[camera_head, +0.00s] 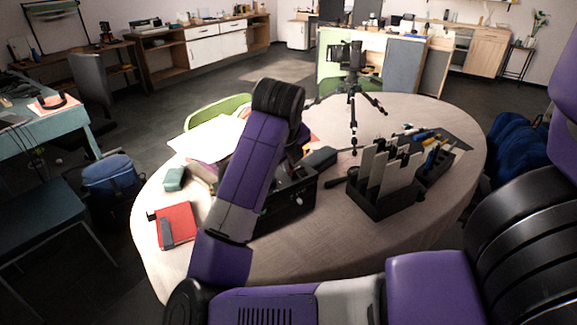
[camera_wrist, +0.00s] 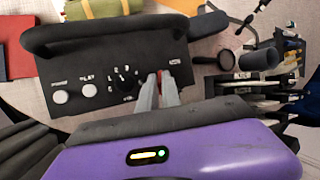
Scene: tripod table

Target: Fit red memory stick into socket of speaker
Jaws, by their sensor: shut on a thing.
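The speaker (camera_head: 290,207) is a black box on the round table, partly hidden behind my arm in the head view. In the wrist view the speaker (camera_wrist: 85,72) shows its panel with two white knobs, a black dial with white marks and a handle along the far side. My gripper (camera_wrist: 159,84) has its two grey fingers shut on the red memory stick (camera_wrist: 160,76), right of the dial. Only a small red bit of the stick shows between the fingertips. The socket is hidden there, and I cannot tell whether the stick touches or enters it. The head view hides the gripper.
A black organizer (camera_head: 385,203) with upright panels stands right of the speaker. A magnifier (camera_wrist: 226,60) lies beside the speaker. A tripod (camera_head: 352,110) stands at the back of the table (camera_head: 330,262). A red notebook (camera_head: 176,224) and a teal box (camera_head: 174,179) lie left.

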